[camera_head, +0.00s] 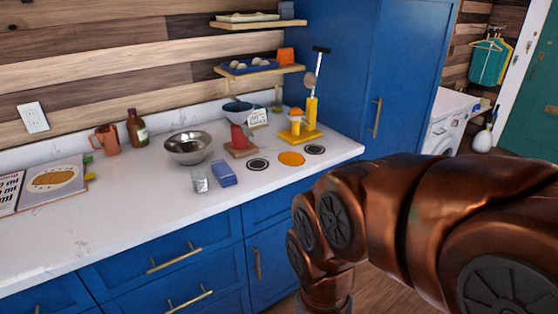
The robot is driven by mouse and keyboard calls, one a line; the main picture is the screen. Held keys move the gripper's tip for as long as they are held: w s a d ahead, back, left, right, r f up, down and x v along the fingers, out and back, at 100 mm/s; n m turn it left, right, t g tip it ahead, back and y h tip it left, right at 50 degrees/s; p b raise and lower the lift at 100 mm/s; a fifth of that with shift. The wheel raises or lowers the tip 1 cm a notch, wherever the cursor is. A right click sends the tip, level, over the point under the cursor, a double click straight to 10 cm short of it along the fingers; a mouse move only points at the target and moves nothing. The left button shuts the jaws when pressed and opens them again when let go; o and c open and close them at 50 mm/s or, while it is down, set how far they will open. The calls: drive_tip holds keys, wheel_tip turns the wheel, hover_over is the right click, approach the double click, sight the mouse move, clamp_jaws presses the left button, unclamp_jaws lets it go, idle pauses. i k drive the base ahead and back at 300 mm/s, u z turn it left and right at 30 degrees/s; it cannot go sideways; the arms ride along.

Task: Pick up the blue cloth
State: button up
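A small blue block-like thing (222,174), which looks like the folded blue cloth, lies on the white counter near its front edge. It sits just right of a clear glass (199,181) and in front of a metal bowl. Nothing covers it. My copper-coloured arm fills the lower right of the head view, to the right of the cloth and apart from it. My gripper is out of the picture.
The metal bowl (188,147), a red thing on a wooden base (240,142), black-ringed coasters (258,164), an orange disc (291,159) and a yellow stand (300,136) surround it. An open book (50,184) lies left. The counter (120,215) is clear front left.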

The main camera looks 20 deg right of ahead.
sight(225, 176)
drive_tip(key=z, duration=0.05)
drive_tip(key=k, duration=0.4)
drive_tip(key=u, duration=1.85)
drive_tip(key=i, duration=0.8)
drive_tip(key=z, duration=0.7)
drive_tip(key=i, duration=0.7)
drive_tip(key=z, duration=0.7)
